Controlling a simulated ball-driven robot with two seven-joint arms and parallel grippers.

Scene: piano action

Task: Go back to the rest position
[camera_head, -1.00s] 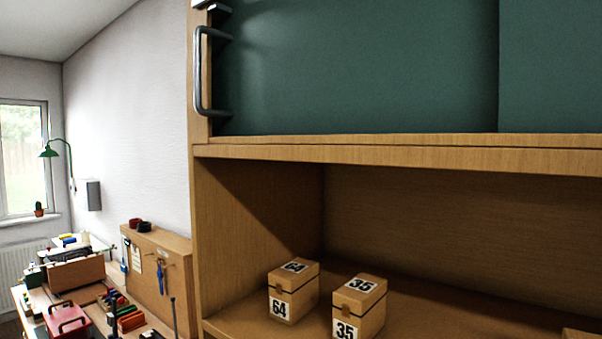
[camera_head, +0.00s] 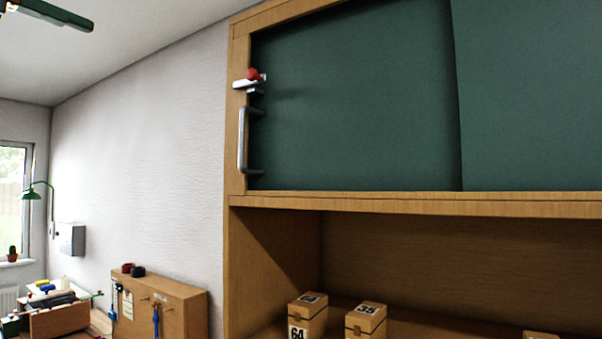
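Neither of my grippers shows in the view. A wooden cabinet (camera_head: 237,187) fills the right side, with green sliding panels (camera_head: 360,100) across its upper part. A grey upright handle (camera_head: 242,141) sits at the left end of the left panel. Above the handle is a pale latch-like piece (camera_head: 250,84) with a red knob (camera_head: 252,74). On the open shelf below stand two wooden boxes, one marked 64 (camera_head: 307,316) and one marked 35 (camera_head: 366,319). Both are cut off by the bottom edge.
A third box top (camera_head: 541,335) barely shows at the lower right. A wooden tool board (camera_head: 180,305) and a cluttered bench (camera_head: 60,318) stand at the lower left near a green lamp (camera_head: 37,190). A dark green-edged fixture (camera_head: 50,13) is overhead at the upper left.

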